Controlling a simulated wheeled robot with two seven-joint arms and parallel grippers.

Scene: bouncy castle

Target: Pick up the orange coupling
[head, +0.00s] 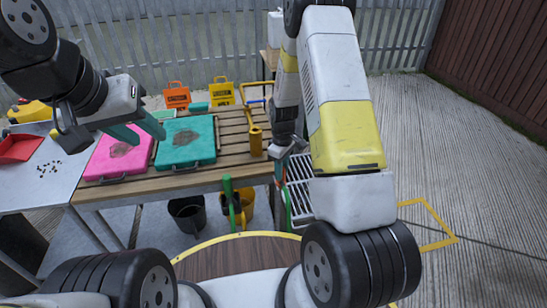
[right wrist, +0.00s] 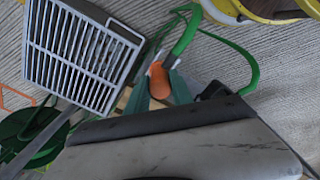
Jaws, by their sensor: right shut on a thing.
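The orange coupling (right wrist: 158,82) is between the fingertips of my right gripper (right wrist: 160,92) in the right wrist view. A green hose (right wrist: 186,38) runs close beside it. In the head view my right gripper (head: 281,165) points down beside the right end of the slatted table. It is shut on the coupling, which is mostly hidden there by my gripper and arm. My left gripper (head: 135,132) is open and empty, with its teal fingers apart above the pink and teal cases.
The slatted table (head: 232,165) carries a pink case (head: 105,163), a teal case (head: 180,158) and a yellow pump (head: 255,143). A metal grate (right wrist: 80,52) stands close to my right gripper. Dark and yellow buckets (head: 187,213) sit below. Open floor lies right.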

